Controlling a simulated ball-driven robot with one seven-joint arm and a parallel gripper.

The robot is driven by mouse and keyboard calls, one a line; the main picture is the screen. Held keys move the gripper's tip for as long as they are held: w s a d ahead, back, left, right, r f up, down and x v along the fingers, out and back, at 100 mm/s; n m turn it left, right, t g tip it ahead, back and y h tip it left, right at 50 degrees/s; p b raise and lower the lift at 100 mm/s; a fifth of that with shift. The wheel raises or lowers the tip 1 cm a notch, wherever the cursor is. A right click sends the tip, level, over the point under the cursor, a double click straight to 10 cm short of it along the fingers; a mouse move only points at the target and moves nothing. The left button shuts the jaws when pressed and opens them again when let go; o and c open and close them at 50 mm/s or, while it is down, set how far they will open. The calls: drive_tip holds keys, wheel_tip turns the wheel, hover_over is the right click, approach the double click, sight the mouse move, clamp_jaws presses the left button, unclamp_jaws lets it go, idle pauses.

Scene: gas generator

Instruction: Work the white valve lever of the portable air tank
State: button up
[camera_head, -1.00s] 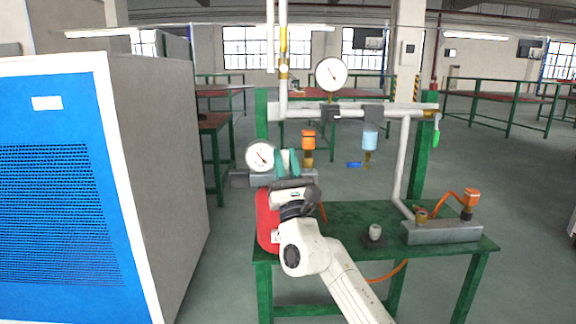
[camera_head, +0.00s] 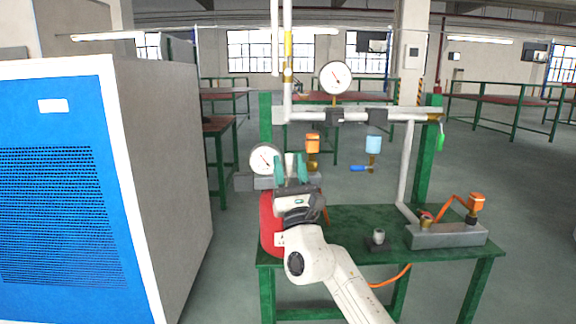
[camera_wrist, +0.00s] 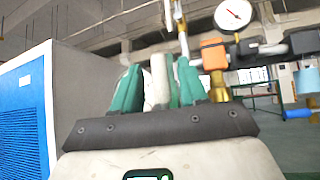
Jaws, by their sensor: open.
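The portable air tank (camera_head: 268,235) is red and stands at the left end of the green table, mostly hidden behind my arm. A white gauge (camera_head: 264,159) shows beside its top. My gripper (camera_head: 291,170) is above the tank, with its teal fingers pointing up and apart. A whitish upright piece, which looks like the valve lever (camera_wrist: 158,82), stands between the fingers of my gripper (camera_wrist: 158,88) in the wrist view. It also shows faintly between them in the head view. I cannot tell whether either finger touches it. The valve body is hidden.
A large blue and grey cabinet (camera_head: 180,150) stands close on the left. A pipe frame with an upper gauge (camera_head: 335,77), an orange-capped fitting (camera_head: 312,143) and a blue-handled valve (camera_head: 373,146) rises behind. A grey block (camera_head: 445,236) lies on the table's right.

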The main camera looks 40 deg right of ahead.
drive_tip(key=v, duration=1)
drive_tip(key=s+d+m+g+h, duration=0.3)
drive_tip(key=s+m+g+h, duration=0.7)
drive_tip(key=m, duration=0.9)
drive_tip(key=s+d+f+m+g+y, duration=0.2)
drive_tip(key=s+f+m+g, duration=0.25)
drive_tip(key=f, duration=0.35)
drive_tip(key=s+d+f+m+g+y, duration=0.2)
drive_tip(key=s+f+m+g, duration=0.15)
drive_tip(key=f+m, duration=0.35)
drive_tip(key=s+a+f+m+g+y, duration=0.1)
drive_tip(key=s+a+f+g+y, duration=0.2)
drive_tip(key=f, duration=0.6)
drive_tip(key=s+a+f+m+y, duration=0.1)
drive_tip(key=s+a+f+y, duration=0.2)
drive_tip(key=s+f+y, duration=0.4)
drive_tip(key=s+a+f+g+y, duration=0.3)
drive_tip(key=s+a+f+y, duration=0.2)
drive_tip(key=s+a+f, duration=0.35)
wheel_tip(320, 180, up, 34)
drive_tip(key=p, duration=3.3)
drive_tip(key=shift+s+a+p, duration=0.25)
drive_tip(key=shift+a+p, duration=0.1)
